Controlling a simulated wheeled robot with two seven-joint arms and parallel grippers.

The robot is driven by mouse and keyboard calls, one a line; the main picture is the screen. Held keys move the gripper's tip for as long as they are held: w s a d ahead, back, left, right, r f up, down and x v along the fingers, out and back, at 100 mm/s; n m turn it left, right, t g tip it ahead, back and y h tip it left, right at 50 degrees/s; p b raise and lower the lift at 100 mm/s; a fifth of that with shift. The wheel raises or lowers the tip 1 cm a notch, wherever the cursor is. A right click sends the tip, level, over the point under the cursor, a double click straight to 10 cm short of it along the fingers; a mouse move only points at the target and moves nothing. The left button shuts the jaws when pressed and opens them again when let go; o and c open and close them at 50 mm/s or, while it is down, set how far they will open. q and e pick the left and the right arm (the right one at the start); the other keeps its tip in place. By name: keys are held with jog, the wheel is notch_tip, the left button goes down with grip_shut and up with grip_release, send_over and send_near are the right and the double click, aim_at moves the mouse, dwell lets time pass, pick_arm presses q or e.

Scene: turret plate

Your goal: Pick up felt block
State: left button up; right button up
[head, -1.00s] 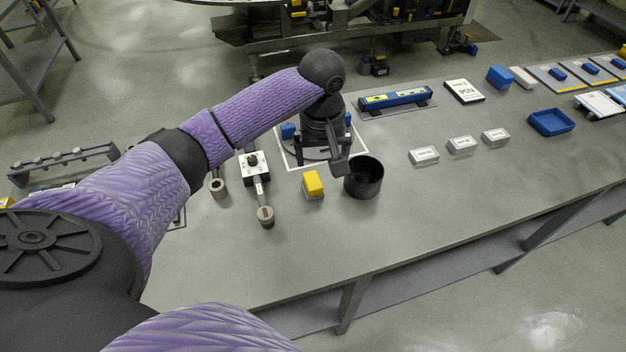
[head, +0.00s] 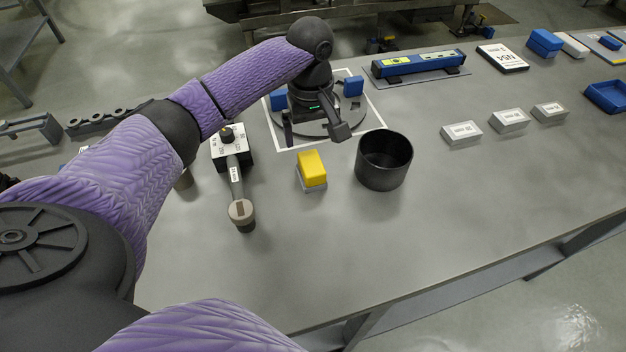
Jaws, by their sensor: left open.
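The felt block (head: 312,168), yellow on top with a pale grey layer underneath, sits on the grey bench in front of the round turret plate. My left gripper (head: 315,128) is open and empty, pointing down over the front part of the plate, behind the block in the head view. Its two dark fingers are spread apart, and neither appears to touch the block. The gripper and wrist hide part of the round plate (head: 362,118). My right gripper is out of view.
A black open cup (head: 384,172) stands close right of the block. A handled tool with a white box (head: 232,148) lies to the left. Blue blocks (head: 353,86) sit on the plate. White labelled boxes (head: 461,133) stand farther right. The bench front is clear.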

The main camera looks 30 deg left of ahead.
aim_at(312, 162)
pick_arm(q)
notch_tip(312, 162, down, 11)
jog(key=b, duration=0.4)
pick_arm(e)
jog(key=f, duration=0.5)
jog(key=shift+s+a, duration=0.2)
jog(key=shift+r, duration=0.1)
pick_arm(q)
jog(key=shift+r, duration=0.1)
jog(key=c, duration=1.2)
notch_tip(312, 162, up, 9)
jog(key=p, duration=0.3)
jog(key=shift+p, duration=0.4)
jog(key=shift+r, duration=0.5)
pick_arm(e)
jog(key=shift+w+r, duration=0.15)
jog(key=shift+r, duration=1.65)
